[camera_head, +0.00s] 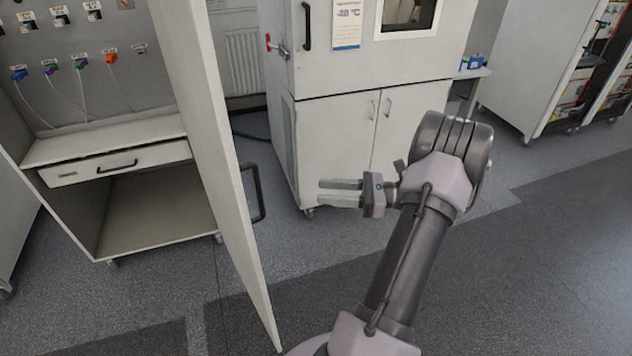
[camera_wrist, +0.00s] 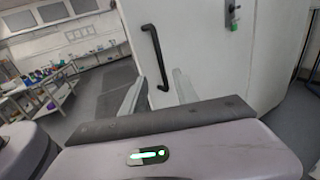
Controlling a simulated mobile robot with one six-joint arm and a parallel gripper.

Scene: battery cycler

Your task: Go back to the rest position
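My gripper (camera_head: 340,193) is in the middle of the head view, pointing left, with its two fingers apart and nothing between them. In the wrist view my gripper (camera_wrist: 158,92) also shows its two fingers spread, with a dark door handle (camera_wrist: 155,57) seen beyond the gap. The handle (camera_head: 256,192) is on the edge of an open cabinet door (camera_head: 215,150), to the left of my gripper. The fingertips are apart from the handle in the head view.
A cabinet (camera_head: 130,200) with a drawer (camera_head: 115,165) and coloured connectors stands open at the left. A white test chamber (camera_head: 370,80) stands behind my gripper. More racks (camera_head: 540,70) stand at the back right. The floor (camera_head: 520,270) at the right is clear.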

